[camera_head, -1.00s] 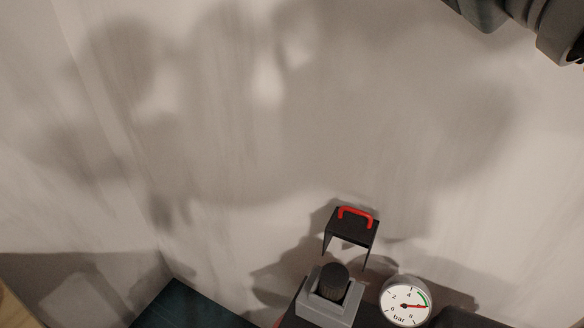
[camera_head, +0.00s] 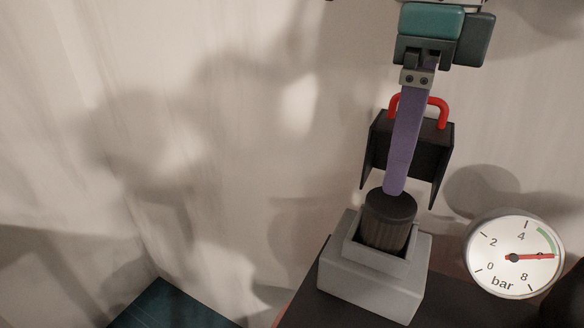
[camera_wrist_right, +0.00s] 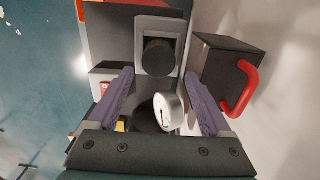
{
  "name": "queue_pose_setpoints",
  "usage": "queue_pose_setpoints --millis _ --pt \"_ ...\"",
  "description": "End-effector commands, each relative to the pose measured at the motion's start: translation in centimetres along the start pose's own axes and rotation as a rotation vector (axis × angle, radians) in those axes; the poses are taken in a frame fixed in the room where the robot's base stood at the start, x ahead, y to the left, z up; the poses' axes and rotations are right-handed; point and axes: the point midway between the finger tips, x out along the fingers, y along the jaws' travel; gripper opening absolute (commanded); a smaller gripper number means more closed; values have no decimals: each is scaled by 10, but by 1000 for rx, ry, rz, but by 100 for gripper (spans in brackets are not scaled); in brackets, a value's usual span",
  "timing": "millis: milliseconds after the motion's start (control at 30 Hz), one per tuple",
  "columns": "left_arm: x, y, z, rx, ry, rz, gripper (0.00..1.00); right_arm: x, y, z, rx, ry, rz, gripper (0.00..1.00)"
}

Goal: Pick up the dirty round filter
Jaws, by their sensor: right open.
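The round filter (camera_head: 388,222) is a dark, ribbed cylinder with a black cap, upright in a grey square housing (camera_head: 372,285). It also shows in the right wrist view (camera_wrist_right: 158,58). My right gripper (camera_head: 395,188) comes down from the top, with one purple finger visible and its tip by the filter's cap. In the wrist view, my right gripper (camera_wrist_right: 157,78) is open, its two purple fingers apart on either side of the line to the filter. Nothing is between them, and I cannot tell whether a finger touches the cap. My left gripper is not in view.
A black cover (camera_head: 425,150) with a red handle (camera_head: 436,108) is close behind the filter, partly hidden by the finger. A round pressure gauge (camera_head: 515,255) stands to the right. A dark teal surface (camera_head: 175,308) is at lower left. The pale wall area at left is clear.

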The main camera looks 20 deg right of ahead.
Motion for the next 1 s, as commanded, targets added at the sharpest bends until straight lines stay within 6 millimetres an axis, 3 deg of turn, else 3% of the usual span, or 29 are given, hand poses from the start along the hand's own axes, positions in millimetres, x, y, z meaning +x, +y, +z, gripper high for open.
queue_pose_setpoints --millis 533,833,1000 --pt "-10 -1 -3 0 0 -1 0 71 2 -1 -3 -1 7 83" --pt "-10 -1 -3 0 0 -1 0 78 1 0 -4 -4 5 83" --pt "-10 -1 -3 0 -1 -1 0 78 2 0 -4 -4 5 65"
